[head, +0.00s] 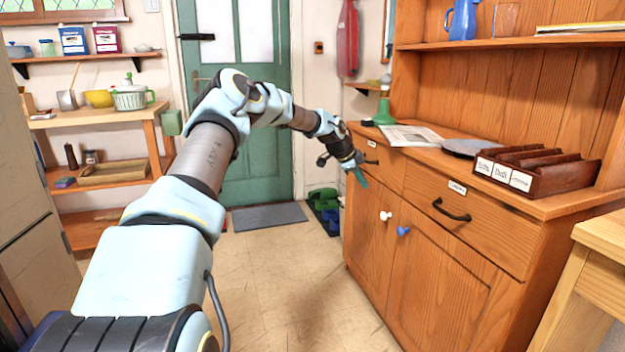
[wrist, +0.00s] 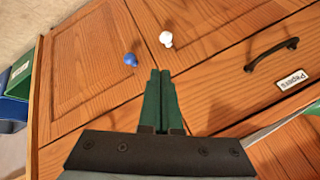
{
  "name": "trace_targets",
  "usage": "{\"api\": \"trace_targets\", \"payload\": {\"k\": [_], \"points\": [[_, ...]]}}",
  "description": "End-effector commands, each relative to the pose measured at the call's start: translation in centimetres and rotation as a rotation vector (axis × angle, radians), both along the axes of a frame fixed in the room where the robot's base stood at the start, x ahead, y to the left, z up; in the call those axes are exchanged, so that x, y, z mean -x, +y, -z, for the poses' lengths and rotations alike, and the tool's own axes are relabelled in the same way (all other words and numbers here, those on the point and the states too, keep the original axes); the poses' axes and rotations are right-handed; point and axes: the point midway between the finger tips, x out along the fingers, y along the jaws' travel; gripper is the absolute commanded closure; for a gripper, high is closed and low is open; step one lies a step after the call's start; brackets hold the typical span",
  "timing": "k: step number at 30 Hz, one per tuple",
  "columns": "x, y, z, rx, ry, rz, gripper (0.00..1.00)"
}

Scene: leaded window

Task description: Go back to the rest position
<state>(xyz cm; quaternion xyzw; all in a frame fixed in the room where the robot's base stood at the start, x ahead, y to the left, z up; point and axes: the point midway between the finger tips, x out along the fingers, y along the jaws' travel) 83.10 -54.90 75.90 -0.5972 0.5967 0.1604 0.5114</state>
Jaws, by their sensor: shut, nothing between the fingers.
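My arm reaches out over the floor toward the wooden dresser (head: 440,290). My gripper (head: 361,177) is in front of the dresser's left drawer, pointing down. In the wrist view the two green fingers of my gripper (wrist: 160,73) are together with nothing between them. Beyond the fingertips there are a white knob (wrist: 166,39) and a blue knob (wrist: 130,59) on the cupboard doors. The fingers look apart from both knobs. A black drawer handle (wrist: 271,54) and a label reading "Papers" (wrist: 292,80) are to the right in the wrist view.
The dresser top holds a green-based object (head: 384,112), a paper (head: 411,135) and a wooden divided box (head: 538,172). A wooden table corner (head: 604,238) stands at the right. A shelf unit (head: 95,120) is at the left. The middle floor is clear up to the mat (head: 268,217) and green door.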

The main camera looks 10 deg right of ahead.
Motion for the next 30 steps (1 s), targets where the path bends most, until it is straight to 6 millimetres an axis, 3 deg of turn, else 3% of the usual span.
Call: {"api": "trace_targets", "payload": {"k": [5,8,14,21,24,30], "points": [[3.3,1.8,-0.7,-0.054,0.063,-0.076,1.00],[6.5,4.9,-0.9,-0.109,0.136,-0.192,1.00],[13.2,14.6,-1.3,-0.198,0.280,-0.547,1.00],[22.6,27.5,-2.4,-0.202,0.433,-1.081,1.00],[26.3,31.2,-2.7,-0.173,0.484,-1.273,1.00],[32.9,36.3,-2.9,-0.100,0.571,-1.578,1.00]]}}
